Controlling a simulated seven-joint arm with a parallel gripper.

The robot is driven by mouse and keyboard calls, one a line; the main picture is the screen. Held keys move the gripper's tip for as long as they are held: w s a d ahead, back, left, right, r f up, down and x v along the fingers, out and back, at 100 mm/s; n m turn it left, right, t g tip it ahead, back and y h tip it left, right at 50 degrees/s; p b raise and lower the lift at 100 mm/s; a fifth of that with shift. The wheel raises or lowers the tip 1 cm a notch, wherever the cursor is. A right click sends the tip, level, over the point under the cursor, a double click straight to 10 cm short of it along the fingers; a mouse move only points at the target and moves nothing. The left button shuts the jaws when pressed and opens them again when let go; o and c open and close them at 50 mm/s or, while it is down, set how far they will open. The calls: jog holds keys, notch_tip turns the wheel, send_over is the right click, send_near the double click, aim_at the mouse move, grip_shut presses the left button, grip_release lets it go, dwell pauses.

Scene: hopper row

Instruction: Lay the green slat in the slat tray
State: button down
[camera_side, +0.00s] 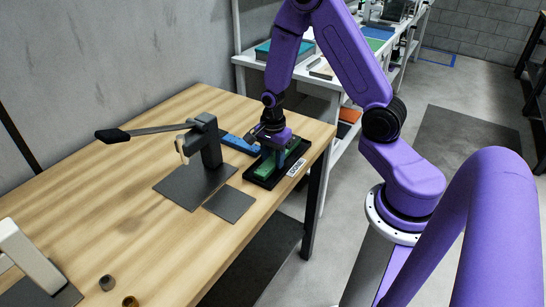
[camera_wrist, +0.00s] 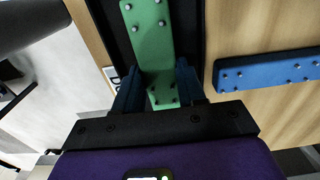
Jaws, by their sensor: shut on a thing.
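The green slat (camera_wrist: 150,45) is a long flat piece with round studs, between the two dark blue fingers of my gripper (camera_wrist: 158,88) in the wrist view. My gripper is shut on it near one end. In the side view my gripper (camera_side: 279,152) points down over the black slat tray (camera_side: 262,179), and part of the green slat (camera_side: 291,158) shows there. The tray (camera_wrist: 187,35) also lies behind the slat in the wrist view. The slat runs lengthwise along the tray; I cannot tell whether it touches the tray floor.
A blue slat (camera_side: 239,144) lies on the wooden table (camera_side: 120,160) beside the tray; it also shows in the wrist view (camera_wrist: 265,70). A dark lever press (camera_side: 207,142) stands left of the tray. Small round parts (camera_side: 107,283) lie near the front. The table's right edge is close to the tray.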

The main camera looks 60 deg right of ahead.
aim_at(273, 159)
jog(key=shift+f, duration=0.15)
jog(key=c, duration=0.7)
grip_release()
jog(key=shift+o, duration=0.2)
notch_tip(273, 159, up, 12)
jog(key=s+a+r+n, duration=0.4)
jog(key=s+a+n, duration=0.5)
jog(key=n, duration=0.5)
jog(key=s+a+r+n, duration=0.1)
jog(key=s+a+n, duration=0.1)
jog(key=s+n, duration=0.4)
jog(key=s+a+r+n, duration=0.1)
jog(key=s+a+n, duration=0.1)
jog(key=s+n, duration=0.4)
jog(key=shift+s+a+r+n, duration=0.3)
jog(key=shift+s+a+n, duration=0.1)
jog(key=shift+n, duration=1.9)
